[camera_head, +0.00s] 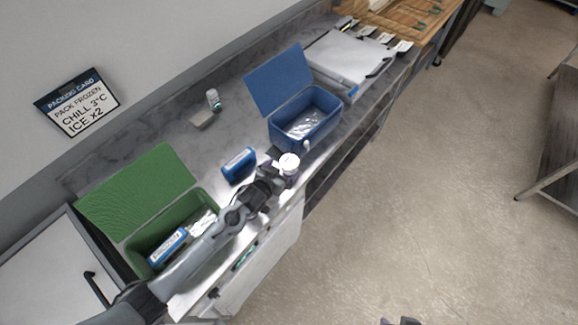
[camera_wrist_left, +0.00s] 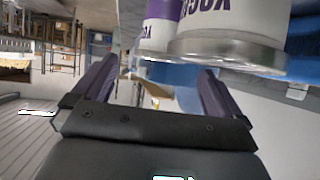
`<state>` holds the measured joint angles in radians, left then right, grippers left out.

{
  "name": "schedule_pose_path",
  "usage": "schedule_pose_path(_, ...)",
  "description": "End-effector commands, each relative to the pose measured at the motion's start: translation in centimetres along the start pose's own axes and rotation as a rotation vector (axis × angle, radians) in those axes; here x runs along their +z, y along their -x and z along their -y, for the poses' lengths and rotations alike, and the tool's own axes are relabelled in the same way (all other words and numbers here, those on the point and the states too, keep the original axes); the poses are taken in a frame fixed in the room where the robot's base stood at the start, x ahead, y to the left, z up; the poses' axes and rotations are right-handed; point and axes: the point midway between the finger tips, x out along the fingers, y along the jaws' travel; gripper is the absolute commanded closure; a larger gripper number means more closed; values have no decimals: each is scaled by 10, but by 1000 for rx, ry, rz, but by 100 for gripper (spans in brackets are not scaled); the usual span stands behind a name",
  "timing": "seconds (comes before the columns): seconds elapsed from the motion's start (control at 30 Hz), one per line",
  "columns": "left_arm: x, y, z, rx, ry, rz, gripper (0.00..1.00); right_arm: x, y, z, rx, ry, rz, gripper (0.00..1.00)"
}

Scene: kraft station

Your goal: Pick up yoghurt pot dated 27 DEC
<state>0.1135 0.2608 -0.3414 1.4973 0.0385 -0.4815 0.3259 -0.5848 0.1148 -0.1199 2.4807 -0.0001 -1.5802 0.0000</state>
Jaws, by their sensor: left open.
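A yoghurt pot (camera_head: 289,166) with a pale lid and a purple band stands near the counter's front edge in the head view. My left gripper (camera_head: 272,183) is open right beside it, on its left. In the left wrist view, the open fingers of the left gripper (camera_wrist_left: 157,85) are empty. Beyond them, two upside-down-looking pots show: a purple and white pot (camera_wrist_left: 160,27) and a larger, nearer one with a silvery rim (camera_wrist_left: 228,50). Purple letters are partly visible; no date is readable. Dark tips at the head view's bottom edge may be my right gripper (camera_head: 400,321).
A blue box (camera_head: 325,130) with open lid stands behind the pot. A green box (camera_head: 130,245) with open lid holds a blue pack (camera_head: 167,248). Another blue pack (camera_head: 239,164) lies left of the gripper.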

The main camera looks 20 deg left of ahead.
Motion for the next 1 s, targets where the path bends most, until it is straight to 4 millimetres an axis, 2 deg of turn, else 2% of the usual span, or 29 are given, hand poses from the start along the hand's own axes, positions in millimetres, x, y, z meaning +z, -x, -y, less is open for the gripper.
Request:
schedule_pose_path(0.17, -1, -11, 0, -1, 0, 1, 0, -2, 2, -1, 3, 4, -2, 57)
schedule_pose_path(0.5, 0, -46, 1, 0, 0, 1, 0, -2, 2, -3, 8, 9, -3, 57)
schedule_pose_path(0.87, 0, -52, 1, 0, 0, 1, 0, -2, 2, -2, 5, 6, -4, 57)
schedule_pose_path(1.0, 0, -52, 1, 0, 0, 1, 20, -2, 2, -1, 3, 3, -4, 57)
